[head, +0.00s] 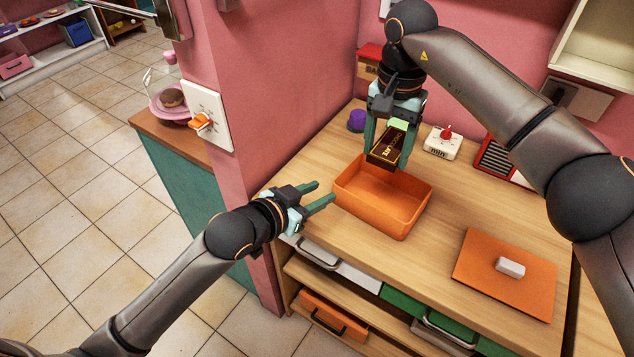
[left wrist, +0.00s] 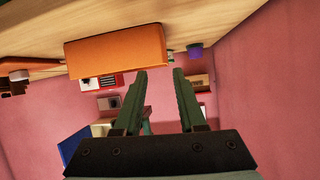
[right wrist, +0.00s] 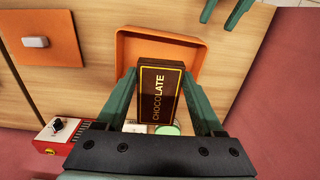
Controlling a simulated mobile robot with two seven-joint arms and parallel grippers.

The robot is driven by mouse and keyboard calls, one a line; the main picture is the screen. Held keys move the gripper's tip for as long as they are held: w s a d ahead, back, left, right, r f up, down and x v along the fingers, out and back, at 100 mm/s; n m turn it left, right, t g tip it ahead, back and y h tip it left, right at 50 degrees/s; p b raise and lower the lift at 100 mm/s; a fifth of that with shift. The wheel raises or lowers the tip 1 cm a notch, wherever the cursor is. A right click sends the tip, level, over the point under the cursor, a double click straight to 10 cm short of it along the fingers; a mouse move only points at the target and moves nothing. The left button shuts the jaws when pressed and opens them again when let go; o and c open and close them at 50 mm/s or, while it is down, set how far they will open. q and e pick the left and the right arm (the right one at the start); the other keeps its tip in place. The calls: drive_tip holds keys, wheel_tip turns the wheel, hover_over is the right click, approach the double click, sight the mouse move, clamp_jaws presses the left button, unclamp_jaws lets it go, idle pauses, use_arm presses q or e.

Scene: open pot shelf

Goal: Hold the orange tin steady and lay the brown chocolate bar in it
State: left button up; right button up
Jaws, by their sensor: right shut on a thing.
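The orange tin (head: 385,209) stands open on the wooden counter. It also shows in the left wrist view (left wrist: 116,56) and the right wrist view (right wrist: 203,53). My right gripper (head: 388,146) is shut on the brown chocolate bar (head: 384,155), holding it at the tin's back side, apparently above the rim. The bar's lettered face shows in the right wrist view (right wrist: 160,92), in front of the tin's opening. My left gripper (head: 318,194) is open and empty beside the tin's left side, its fingers pointing toward it without visible contact.
An orange board (head: 490,285) with a small white block (head: 510,267) lies at the counter's front right. A purple cup (head: 356,120), a white device with a red knob (head: 443,142) and a red slatted box (head: 497,160) stand behind. A pink wall (head: 275,80) bounds the left.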

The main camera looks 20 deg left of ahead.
sight(343, 171)
use_arm(q)
drive_tip(key=shift+n+t, duration=0.3)
drive_tip(key=shift+n, duration=0.3)
drive_tip(key=x, duration=0.4)
drive_tip(key=r+x, duration=0.1)
drive_tip(key=x, duration=0.3)
drive_tip(key=w+x, duration=0.1)
drive_tip(key=x, duration=0.3)
drive_tip(key=shift+w+a+r, duration=0.1)
drive_tip(key=shift+w+a, duration=0.1)
drive_tip(key=shift+c, duration=0.2)
clamp_jaws()
idle(0.5)
